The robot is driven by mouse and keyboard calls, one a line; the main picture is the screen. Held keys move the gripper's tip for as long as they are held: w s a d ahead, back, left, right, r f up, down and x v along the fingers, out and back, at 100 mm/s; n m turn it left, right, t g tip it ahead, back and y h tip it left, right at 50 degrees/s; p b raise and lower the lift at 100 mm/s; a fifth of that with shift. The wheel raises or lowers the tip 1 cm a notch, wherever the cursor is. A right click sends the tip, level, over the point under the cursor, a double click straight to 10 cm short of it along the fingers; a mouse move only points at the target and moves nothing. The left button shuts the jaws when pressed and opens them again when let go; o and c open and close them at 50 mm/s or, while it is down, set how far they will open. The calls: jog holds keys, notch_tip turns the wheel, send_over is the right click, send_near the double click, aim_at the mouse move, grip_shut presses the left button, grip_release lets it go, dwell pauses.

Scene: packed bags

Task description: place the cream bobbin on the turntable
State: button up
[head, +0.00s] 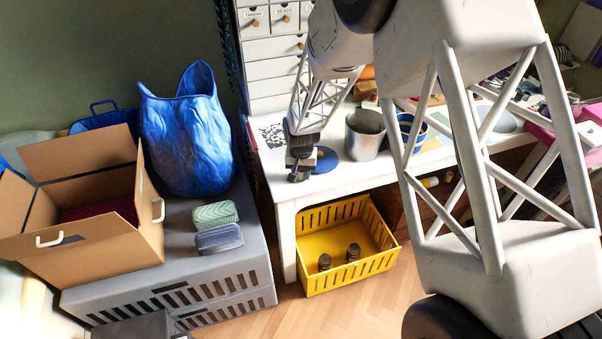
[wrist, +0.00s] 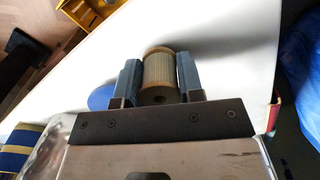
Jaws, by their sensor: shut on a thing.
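The cream bobbin (wrist: 159,72) is between the two fingers of my gripper (wrist: 158,66) in the wrist view, and the gripper is shut on it. In the head view my gripper (head: 300,168) is over the left end of the white table. A round blue disc, which looks like the turntable (head: 326,160), lies on the table just right of my gripper, partly hidden by it. In the wrist view part of the blue disc (wrist: 101,98) shows left of the fingers. The bobbin is apart from the disc there.
A metal pot (head: 365,134) stands on the white table (head: 290,190) right of the disc, with a blue container (head: 410,130) beyond it. A white drawer unit (head: 270,70) rises behind. A yellow crate (head: 345,245) stands on the floor below. A blue bag (head: 187,135) is at left.

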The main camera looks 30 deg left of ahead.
jog(key=shift+r, duration=0.55)
jog(key=shift+s+d+r, duration=0.1)
jog(key=shift+r, duration=0.5)
jog(key=shift+s+d+r, duration=0.1)
jog(key=shift+r, duration=0.5)
jog(key=s+d+r, duration=0.1)
jog(key=s+d, duration=0.9)
jog(key=s, duration=0.1)
jog(key=shift+s+r, duration=0.15)
jog(key=shift+s, duration=0.2)
jog(key=shift+w, duration=0.1)
